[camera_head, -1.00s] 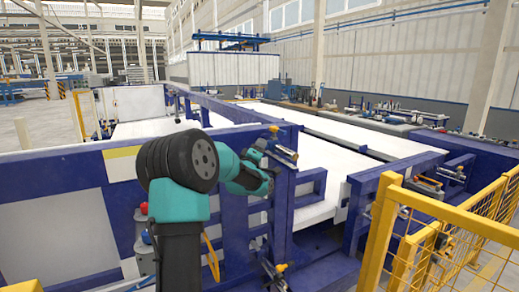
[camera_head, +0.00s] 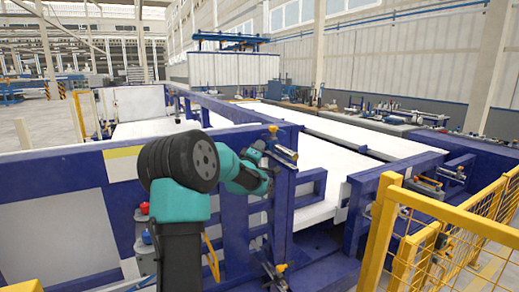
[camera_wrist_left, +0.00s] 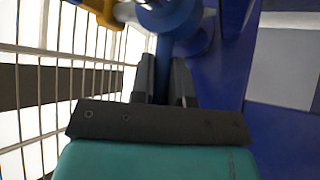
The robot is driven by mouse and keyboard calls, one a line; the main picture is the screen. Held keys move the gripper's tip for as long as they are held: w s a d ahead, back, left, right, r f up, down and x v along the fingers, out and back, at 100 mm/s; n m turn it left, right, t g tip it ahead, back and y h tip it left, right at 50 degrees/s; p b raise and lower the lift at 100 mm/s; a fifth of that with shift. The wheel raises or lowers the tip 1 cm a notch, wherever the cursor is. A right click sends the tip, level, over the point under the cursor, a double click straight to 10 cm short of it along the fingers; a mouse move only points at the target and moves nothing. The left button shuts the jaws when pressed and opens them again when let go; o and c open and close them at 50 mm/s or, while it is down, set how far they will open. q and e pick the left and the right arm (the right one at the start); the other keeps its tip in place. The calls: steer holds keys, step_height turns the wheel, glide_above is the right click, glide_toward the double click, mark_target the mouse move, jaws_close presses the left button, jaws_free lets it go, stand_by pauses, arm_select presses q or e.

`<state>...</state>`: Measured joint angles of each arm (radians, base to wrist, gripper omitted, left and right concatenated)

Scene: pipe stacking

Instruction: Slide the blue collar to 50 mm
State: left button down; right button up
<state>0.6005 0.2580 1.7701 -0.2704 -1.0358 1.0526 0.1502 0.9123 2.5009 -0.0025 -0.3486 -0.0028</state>
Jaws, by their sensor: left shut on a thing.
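In the left wrist view, a blue rounded part, which looks like the blue collar (camera_wrist_left: 172,17), is at the top centre. The two dark fingers of my left gripper (camera_wrist_left: 164,62) point up at it, with a narrow blue strip between them. The gripper is shut on it; the exact contact is hard to see. In the head view my left gripper (camera_head: 264,155) is small, beside a metal rod (camera_head: 285,153) on the blue frame's upright. I cannot make out the collar or any scale there. My right gripper is not in view.
A yellow-orange knob (camera_head: 273,128) sits above the rod, and another clamp (camera_head: 275,272) is low on the frame. A yellow fence (camera_head: 440,215) stands at the right. Red (camera_head: 144,207) and blue (camera_head: 147,237) knobs are left of the upright.

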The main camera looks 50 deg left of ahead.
arm_select(q)
steer(key=c, duration=1.1)
jaws_free()
steer(key=shift+s, duration=0.1)
steer(key=v, duration=1.7)
steer(key=shift+d+f, duration=0.1)
steer(key=shift+d, duration=0.05)
